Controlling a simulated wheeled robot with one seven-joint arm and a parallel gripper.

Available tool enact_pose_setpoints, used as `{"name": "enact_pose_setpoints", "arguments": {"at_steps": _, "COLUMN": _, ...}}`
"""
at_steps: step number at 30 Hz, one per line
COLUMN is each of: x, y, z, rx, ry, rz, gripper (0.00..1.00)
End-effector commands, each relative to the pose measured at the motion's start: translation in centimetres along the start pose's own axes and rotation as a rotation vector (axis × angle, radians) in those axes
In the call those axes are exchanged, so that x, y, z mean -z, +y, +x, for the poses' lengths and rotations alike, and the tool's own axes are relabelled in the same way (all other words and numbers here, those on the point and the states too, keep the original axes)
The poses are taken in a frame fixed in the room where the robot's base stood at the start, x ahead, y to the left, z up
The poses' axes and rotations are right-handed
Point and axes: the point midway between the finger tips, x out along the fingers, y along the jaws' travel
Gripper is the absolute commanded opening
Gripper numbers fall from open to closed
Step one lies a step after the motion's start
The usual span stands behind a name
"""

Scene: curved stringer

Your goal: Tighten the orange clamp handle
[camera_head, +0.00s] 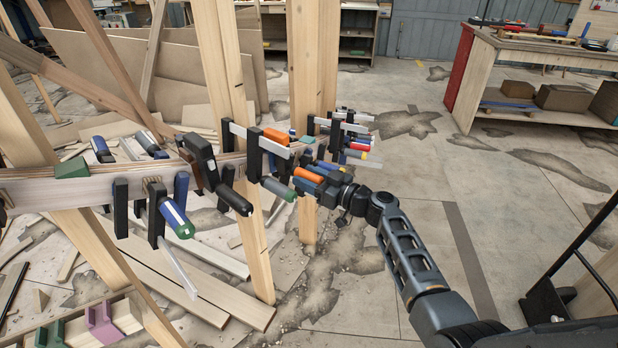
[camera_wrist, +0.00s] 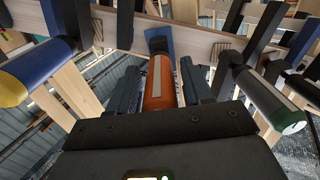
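The orange clamp handle (camera_wrist: 160,88) sits between the two fingers of my gripper (camera_wrist: 159,72) in the wrist view, pointing back toward the palm. A finger lies along each side of it, with narrow gaps that suggest it is not squeezed. In the head view the orange handle (camera_head: 307,175) shows at the end of my gripper (camera_head: 316,178), which reaches in from the right. The handle's far end meets a dark and blue clamp part (camera_wrist: 158,42) near the wooden stringer (camera_wrist: 205,42). Contact with the fingers is hard to judge.
Other clamps crowd close by: a blue and yellow handle (camera_wrist: 35,72) on the left and a grey-green-tipped one (camera_wrist: 270,100) on the right. Another orange handle (camera_head: 277,136) lies behind. Upright wooden posts (camera_head: 228,80) support the stringer. Open floor lies right.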

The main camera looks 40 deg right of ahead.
Motion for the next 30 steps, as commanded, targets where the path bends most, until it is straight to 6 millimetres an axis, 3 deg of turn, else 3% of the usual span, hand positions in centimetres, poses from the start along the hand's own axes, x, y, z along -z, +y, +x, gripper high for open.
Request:
{"name": "enact_pose_setpoints", "arguments": {"at_steps": 2, "x": -0.01, "y": 0.00, "z": -0.01, "rx": 0.000, "ry": 0.000, "rz": 0.000, "gripper": 0.42}}
{"name": "enact_pose_setpoints", "arguments": {"at_steps": 15, "x": -0.01, "y": 0.01, "z": -0.03, "rx": 0.000, "ry": 0.000, "rz": 0.000, "gripper": 0.00}}
{"name": "enact_pose_setpoints", "arguments": {"at_steps": 30, "x": -0.33, "y": -0.04, "z": -0.05, "rx": -0.001, "ry": 0.001, "rz": 0.144, "gripper": 0.00}}
